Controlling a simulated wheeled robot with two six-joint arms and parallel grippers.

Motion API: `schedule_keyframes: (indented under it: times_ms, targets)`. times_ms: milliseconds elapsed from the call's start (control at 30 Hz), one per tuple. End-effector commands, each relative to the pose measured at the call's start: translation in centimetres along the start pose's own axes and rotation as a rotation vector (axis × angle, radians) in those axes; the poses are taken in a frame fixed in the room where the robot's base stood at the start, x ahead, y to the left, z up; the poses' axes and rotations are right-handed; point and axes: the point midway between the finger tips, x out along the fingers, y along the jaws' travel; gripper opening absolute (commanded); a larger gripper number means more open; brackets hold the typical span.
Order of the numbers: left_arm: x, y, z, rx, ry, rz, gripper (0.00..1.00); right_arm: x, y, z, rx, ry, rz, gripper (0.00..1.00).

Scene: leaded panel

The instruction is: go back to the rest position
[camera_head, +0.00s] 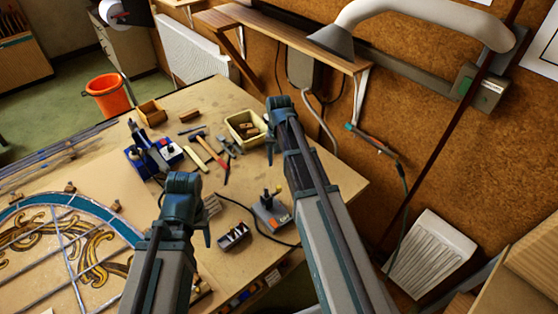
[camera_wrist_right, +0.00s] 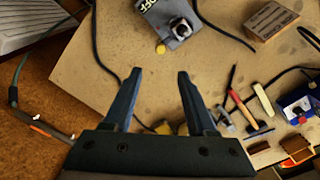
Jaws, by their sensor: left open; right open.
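My left gripper (camera_head: 186,200) is in the lower middle of the head view, above the workbench, between the leaded panel (camera_head: 68,240) and the dark tray of small parts. Its jaws are open and nothing shows in them. My right gripper (camera_head: 275,118) is further back, over the bench's right part near the cream bin. In the right wrist view its two fingers (camera_wrist_right: 158,75) stand apart with nothing between them. The leaded panel lies at the left, with a blue border and amber scrolls; its lower part is cut off by the picture's edge.
The workbench (camera_head: 335,178) holds a cream bin (camera_head: 240,122), a hammer (camera_head: 222,163), a grey soldering station (camera_head: 270,212), a dark tray (camera_head: 234,237) and cables. A grey extraction hose (camera_head: 420,12) hangs over the right side. An orange bucket (camera_head: 107,95) stands beyond the bench.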

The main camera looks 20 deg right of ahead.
Motion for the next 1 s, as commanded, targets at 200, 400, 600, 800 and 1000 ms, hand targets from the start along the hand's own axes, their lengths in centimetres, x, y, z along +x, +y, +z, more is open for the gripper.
schedule_keyframes:
  times_ms: [200,400,600,800,1000]
  targets:
    - [-0.1,0.0,0.0,0.001,0.0,0.0,0.57,-0.1,0.0,0.0,0.0,0.0,0.0,0.57]
    - [-0.1,0.0,0.0,0.001,0.0,0.0,0.57,-0.1,0.0,0.0,0.0,0.0,0.0,0.57]
    - [1.2,0.1,-0.1,0.001,0.0,0.0,0.57,1.2,-0.8,1.7,-0.041,-0.001,0.005,0.57]
    - [7.2,0.7,-0.4,0.005,0.001,-0.001,0.57,7.2,-4.8,11.3,-0.319,-0.006,0.041,0.57]
    - [12.2,1.1,-0.8,0.009,0.001,-0.002,0.57,12.2,-6.8,20.8,-0.623,-0.011,0.083,0.57]
